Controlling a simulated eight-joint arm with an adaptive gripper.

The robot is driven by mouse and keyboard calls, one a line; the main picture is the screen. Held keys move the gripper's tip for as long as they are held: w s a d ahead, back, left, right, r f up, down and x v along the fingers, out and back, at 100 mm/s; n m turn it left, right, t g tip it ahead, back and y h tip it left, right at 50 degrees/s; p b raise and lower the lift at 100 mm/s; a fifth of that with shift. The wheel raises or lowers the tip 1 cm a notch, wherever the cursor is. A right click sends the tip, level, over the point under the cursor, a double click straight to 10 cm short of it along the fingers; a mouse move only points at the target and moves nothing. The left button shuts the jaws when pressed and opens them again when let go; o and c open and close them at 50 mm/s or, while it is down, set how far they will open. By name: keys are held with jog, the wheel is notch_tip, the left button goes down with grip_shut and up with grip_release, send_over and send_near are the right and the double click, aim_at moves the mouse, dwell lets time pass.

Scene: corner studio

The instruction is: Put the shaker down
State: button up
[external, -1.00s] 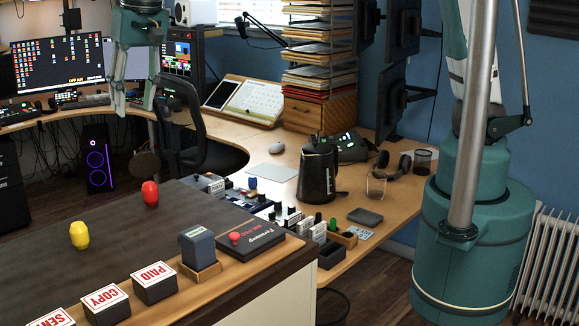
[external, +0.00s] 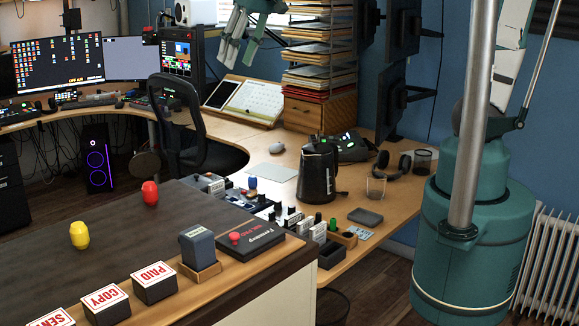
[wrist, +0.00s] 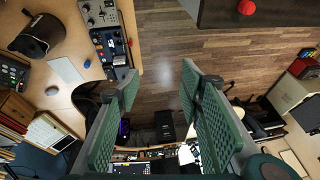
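A red faceted shaker-like piece (external: 150,193) stands on the dark counter top (external: 120,225), close to its far edge. A similar yellow piece (external: 79,235) stands nearer, to its left. I cannot tell which one the task calls the shaker. In the wrist view a red piece (wrist: 246,7), seemingly the same red one, shows on the dark counter at the top edge. My gripper (external: 237,60) is high above the far desk, well away from both pieces. In the wrist view my gripper (wrist: 160,72) has its green-padded fingers spread apart, with nothing between them.
Stamp blocks (external: 153,282) and a black box with a red button (external: 249,238) line the counter's near side. A black kettle (external: 317,172) and a paper rack (external: 318,60) stand on the wooden desk. An office chair (external: 178,125) stands behind the counter. The counter's middle is bare.

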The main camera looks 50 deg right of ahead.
jog(key=s+d+f+t, duration=0.1)
jog(key=s+d+f, duration=0.1)
jog(key=s+d, duration=0.3)
jog(key=s+d+f+t+h, duration=0.1)
jog(key=s+d, duration=0.4)
jog(key=d, duration=0.6)
jog(key=s+d+f+t, duration=0.1)
jog(key=s+d+f, duration=0.2)
jog(key=d, duration=0.6)
jog(key=shift+s+f+n, duration=0.2)
jog(key=shift+s+n, duration=0.2)
jog(key=shift+s, duration=0.65)
